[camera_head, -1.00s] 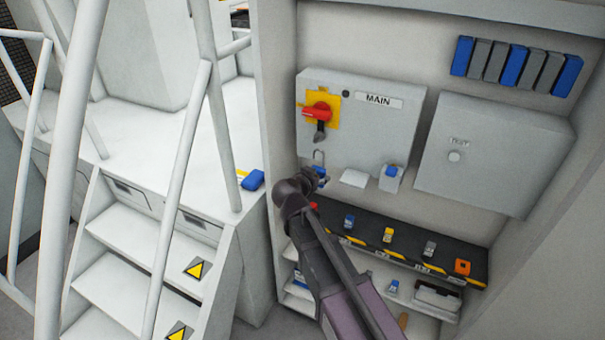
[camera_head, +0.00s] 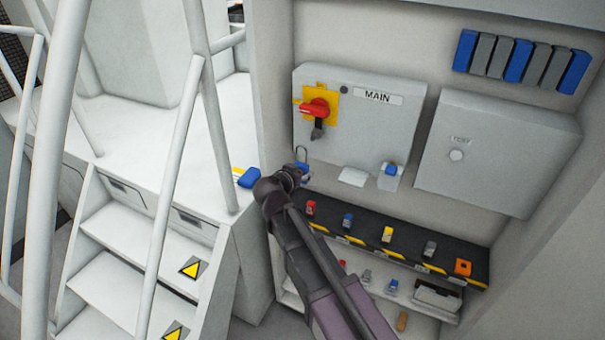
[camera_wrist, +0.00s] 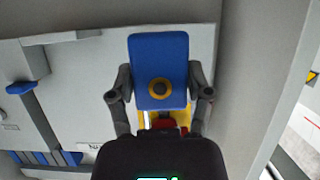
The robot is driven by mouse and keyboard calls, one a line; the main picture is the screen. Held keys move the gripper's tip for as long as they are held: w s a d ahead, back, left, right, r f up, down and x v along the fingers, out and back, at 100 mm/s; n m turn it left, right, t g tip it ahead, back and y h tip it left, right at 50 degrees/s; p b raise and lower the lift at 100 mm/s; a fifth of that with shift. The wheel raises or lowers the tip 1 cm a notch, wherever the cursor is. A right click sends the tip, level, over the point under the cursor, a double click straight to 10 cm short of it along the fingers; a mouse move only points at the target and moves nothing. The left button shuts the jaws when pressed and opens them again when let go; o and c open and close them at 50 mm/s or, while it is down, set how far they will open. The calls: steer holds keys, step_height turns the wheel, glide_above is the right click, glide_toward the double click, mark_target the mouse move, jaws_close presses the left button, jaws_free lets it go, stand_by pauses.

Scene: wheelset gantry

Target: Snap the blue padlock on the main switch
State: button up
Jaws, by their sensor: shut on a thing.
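The main switch (camera_head: 314,108) is a red rotary handle on a yellow plate, on the grey box labelled MAIN (camera_head: 378,97). A dark tab hangs below the red handle. My gripper (camera_head: 290,174) is below and slightly left of the switch, shut on the blue padlock (camera_head: 302,170). The padlock's shackle points up and stands apart from the switch in the head view. In the wrist view, my gripper (camera_wrist: 160,92) has one finger on each side of the blue padlock body (camera_wrist: 158,60). The padlock partly hides the yellow plate and red handle there.
A black shelf (camera_head: 460,260) below holds several small padlocks and an orange item (camera_head: 463,267). A second grey box (camera_head: 495,150) is at right.

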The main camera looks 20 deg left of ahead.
glide_toward(318, 153)
steer(key=shift+w+d+f, duration=0.1)
steer(key=shift+w+f, duration=0.95)
steer(key=shift+f, duration=0.15)
steer(key=shift+w+d, duration=0.2)
steer(key=shift+w, duration=1.7)
stand_by(1.6)
steer(key=o, duration=1.2)
steer(key=shift+o, duration=0.2)
steer(key=shift+s, duration=0.15)
steer(key=shift+s+a, duration=0.2)
steer(key=shift+s, duration=2.15)
steer(key=shift+s+a, duration=0.2)
steer(key=shift+s, duration=2.1)
steer(key=shift+s, duration=0.1)
